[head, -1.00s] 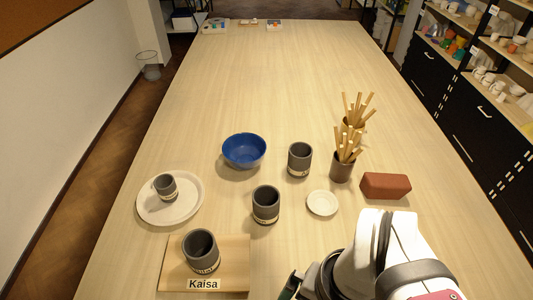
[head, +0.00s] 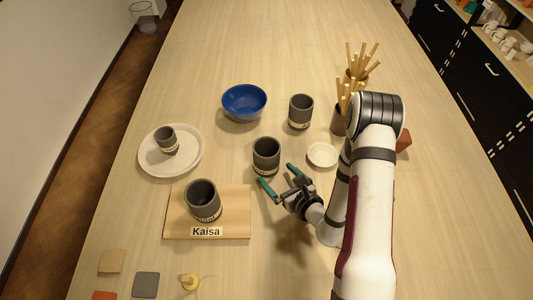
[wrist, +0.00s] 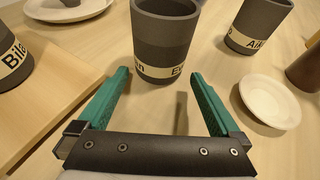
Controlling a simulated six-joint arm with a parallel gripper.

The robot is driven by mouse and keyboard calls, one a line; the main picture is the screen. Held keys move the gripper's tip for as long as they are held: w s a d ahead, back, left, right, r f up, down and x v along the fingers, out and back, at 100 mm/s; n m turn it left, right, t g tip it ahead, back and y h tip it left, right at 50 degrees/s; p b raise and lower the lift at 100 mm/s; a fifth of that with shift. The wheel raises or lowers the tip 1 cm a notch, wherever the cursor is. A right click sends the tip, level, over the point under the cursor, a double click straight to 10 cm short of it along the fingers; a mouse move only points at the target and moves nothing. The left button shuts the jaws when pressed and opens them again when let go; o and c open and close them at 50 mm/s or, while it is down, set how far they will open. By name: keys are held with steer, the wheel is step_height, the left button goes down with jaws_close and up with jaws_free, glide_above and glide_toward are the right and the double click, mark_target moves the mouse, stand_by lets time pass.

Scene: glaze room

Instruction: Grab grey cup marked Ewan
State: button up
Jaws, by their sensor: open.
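A dark grey cup (head: 266,155) stands upright on the table near the middle; in the wrist view this cup (wrist: 165,40) shows a pale band with "an" at the left and "E" at the right, the rest turned away. My gripper (head: 276,174) is open, its green fingers pointing at this cup from the near side. In the wrist view my gripper (wrist: 161,76) has nothing between its fingers, and the cup stands just ahead of the tips.
A grey cup (head: 202,198) stands on a wooden board (head: 238,215) labelled Kaisa; its band starts "B". A cup marked "Aik" (wrist: 258,22) stands right, beyond a small white dish (head: 322,154). A small cup (head: 166,139) sits on a plate (head: 190,160). A blue bowl (head: 244,101) is behind.

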mark_target(274, 171)
steer(key=x, duration=0.4)
steer(key=shift+w+a+f, duration=0.1)
steer(key=shift+w+a, duration=0.1)
steer(key=shift+w, duration=0.1)
steer(key=c, duration=1.3)
steer(key=shift+o, duration=0.2)
